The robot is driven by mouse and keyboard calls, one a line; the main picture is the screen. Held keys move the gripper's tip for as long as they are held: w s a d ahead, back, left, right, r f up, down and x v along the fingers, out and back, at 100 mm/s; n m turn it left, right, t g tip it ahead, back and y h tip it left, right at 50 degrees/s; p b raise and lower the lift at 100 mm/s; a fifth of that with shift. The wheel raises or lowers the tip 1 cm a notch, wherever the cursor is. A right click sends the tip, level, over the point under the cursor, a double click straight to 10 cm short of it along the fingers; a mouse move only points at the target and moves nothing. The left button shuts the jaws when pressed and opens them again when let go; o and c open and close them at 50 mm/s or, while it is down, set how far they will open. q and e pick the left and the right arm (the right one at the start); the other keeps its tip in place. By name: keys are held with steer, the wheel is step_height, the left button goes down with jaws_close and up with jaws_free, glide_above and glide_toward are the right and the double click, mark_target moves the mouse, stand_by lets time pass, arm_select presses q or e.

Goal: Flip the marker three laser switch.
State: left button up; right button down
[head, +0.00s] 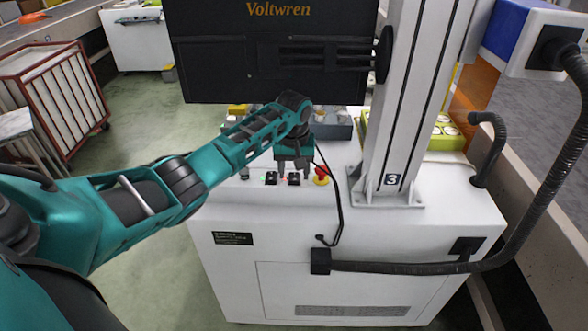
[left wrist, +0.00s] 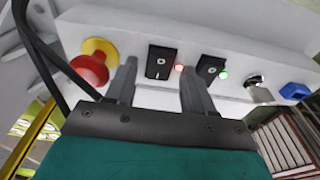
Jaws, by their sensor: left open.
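The white machine cabinet (head: 330,235) has a column (head: 415,90) with a plate marked 3. Two black rocker switches sit on its panel. One switch (head: 294,179), beside a red lamp (left wrist: 180,69), also shows in the left wrist view (left wrist: 160,62). The other switch (head: 271,178) is beside a green lamp (left wrist: 223,74). No label tells me which is the laser switch. My left gripper (head: 294,168) is open and points down at the panel. Its fingers straddle the red-lamp switch in the left wrist view; contact cannot be told. My right gripper is not in view.
A red emergency button on a yellow base (left wrist: 90,68) is close beside one finger. A key switch (left wrist: 258,85) and a blue part (left wrist: 295,90) lie on the other side. A black Voltwren housing (head: 270,60) hangs above. A red cart (head: 55,95) stands left.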

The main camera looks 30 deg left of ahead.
arm_select(q)
step_height(320, 180, up, 13)
steer(key=s, duration=0.1)
steer(key=shift+s+d, duration=0.25)
steer(key=shift+d, duration=0.2)
steer(key=shift+f, duration=0.15)
steer(key=s+d+f+m, duration=0.6)
steer(key=s+d+f, duration=0.5)
steer(key=s+f, duration=0.25)
steer(key=s+d+m+t+h, duration=0.1)
steer(key=s+d+m+t, duration=0.15)
steer(key=s, duration=1.55)
steer(key=w+d+f+t+h, duration=0.1)
steer(key=w+d+f+t, duration=0.2)
steer(key=w+f+t, duration=0.4)
steer(key=shift+f+h, duration=0.4)
steer(key=shift+f, duration=0.55)
